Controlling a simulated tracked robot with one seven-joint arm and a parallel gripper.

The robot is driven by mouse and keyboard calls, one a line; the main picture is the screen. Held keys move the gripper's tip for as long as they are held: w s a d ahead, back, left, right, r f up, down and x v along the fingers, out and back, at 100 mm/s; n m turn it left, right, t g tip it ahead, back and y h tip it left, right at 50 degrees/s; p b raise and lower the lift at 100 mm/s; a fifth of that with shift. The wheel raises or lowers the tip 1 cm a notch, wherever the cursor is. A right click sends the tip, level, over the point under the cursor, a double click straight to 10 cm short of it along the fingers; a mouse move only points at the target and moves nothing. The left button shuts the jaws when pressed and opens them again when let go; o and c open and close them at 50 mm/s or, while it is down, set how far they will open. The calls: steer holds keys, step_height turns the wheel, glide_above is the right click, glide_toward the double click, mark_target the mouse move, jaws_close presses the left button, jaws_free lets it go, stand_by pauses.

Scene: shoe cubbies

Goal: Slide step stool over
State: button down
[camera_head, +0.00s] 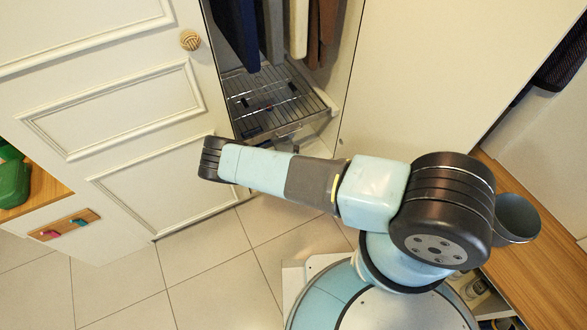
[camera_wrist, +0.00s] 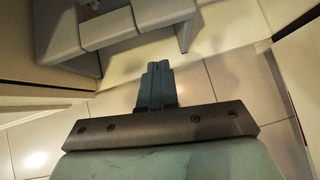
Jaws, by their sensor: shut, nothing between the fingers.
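A grey stepped piece that looks like the step stool (camera_wrist: 110,33) shows at the top of the wrist view, with panel-like legs and an open space underneath. My gripper (camera_wrist: 158,68) is in the middle of the wrist view, its two fingers pressed together and empty. The fingertips point towards the stool's lower right part; a gap of floor shows between them in the picture, and I cannot tell the exact distance. In the head view my arm hides the gripper, and I cannot make out the stool there.
An open closet holds hanging clothes (camera_head: 270,30) above a wire rack (camera_head: 275,100). A white panelled door (camera_head: 120,110) stands left. A wooden bench (camera_head: 515,255) with a grey bowl (camera_head: 517,218) is at right. Tiled floor (camera_head: 215,265) is clear at lower left.

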steer(key=v, duration=0.6)
steer(key=shift+s+r, duration=0.25)
